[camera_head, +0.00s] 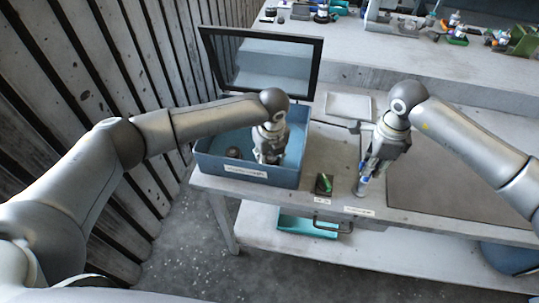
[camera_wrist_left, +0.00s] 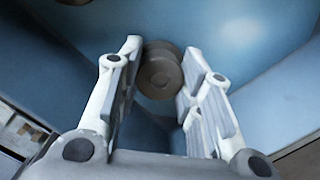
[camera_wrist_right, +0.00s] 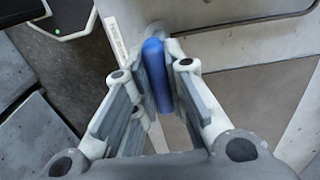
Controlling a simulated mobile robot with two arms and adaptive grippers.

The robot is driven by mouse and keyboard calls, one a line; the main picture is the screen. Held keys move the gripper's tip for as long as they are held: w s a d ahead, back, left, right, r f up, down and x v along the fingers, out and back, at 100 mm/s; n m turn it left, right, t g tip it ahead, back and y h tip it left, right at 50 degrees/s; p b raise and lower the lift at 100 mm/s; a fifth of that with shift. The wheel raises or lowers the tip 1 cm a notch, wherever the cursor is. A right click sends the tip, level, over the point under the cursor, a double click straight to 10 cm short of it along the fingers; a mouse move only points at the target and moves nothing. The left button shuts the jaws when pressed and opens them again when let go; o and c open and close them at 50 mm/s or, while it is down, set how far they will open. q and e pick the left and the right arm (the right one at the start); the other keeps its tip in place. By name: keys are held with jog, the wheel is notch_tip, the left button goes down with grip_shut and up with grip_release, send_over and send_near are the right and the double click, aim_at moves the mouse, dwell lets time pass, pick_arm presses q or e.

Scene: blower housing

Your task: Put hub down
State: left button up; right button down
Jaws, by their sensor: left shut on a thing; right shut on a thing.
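My left gripper (camera_head: 268,157) is down inside the blue box (camera_head: 243,174). In the left wrist view its fingers (camera_wrist_left: 160,85) are closed on the sides of a grey-brown round hub (camera_wrist_left: 160,72). Whether the hub touches the box floor I cannot tell. My right gripper (camera_head: 368,165) is shut on a blue-handled tool (camera_wrist_right: 156,75), held upright near the table's front edge; its blue part also shows in the head view (camera_head: 365,168).
Another dark round part (camera_head: 234,152) lies in the box, left of my left gripper. The dark-framed lid (camera_head: 262,87) stands open behind. A small dark block with a green piece (camera_head: 324,183) sits right of the box. A white tray (camera_head: 348,106) lies behind; a grey-brown mat (camera_head: 450,190) is at right.

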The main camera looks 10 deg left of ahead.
aim_at(271, 161)
pick_arm(q)
jog(key=o, duration=1.2)
jog(key=r, duration=0.4)
jog(key=s+r, duration=0.1)
jog(key=r, duration=0.7)
jog(key=shift+s+d+r, duration=0.1)
jog(key=shift+s+d, duration=0.05)
jog(key=shift+d, duration=0.15)
pick_arm(e)
jog(key=shift+r, duration=1)
jog(key=shift+w+r, duration=0.35)
jog(key=shift+r, duration=0.45)
jog(key=shift+s+r, duration=0.1)
jog(key=shift+r, duration=0.55)
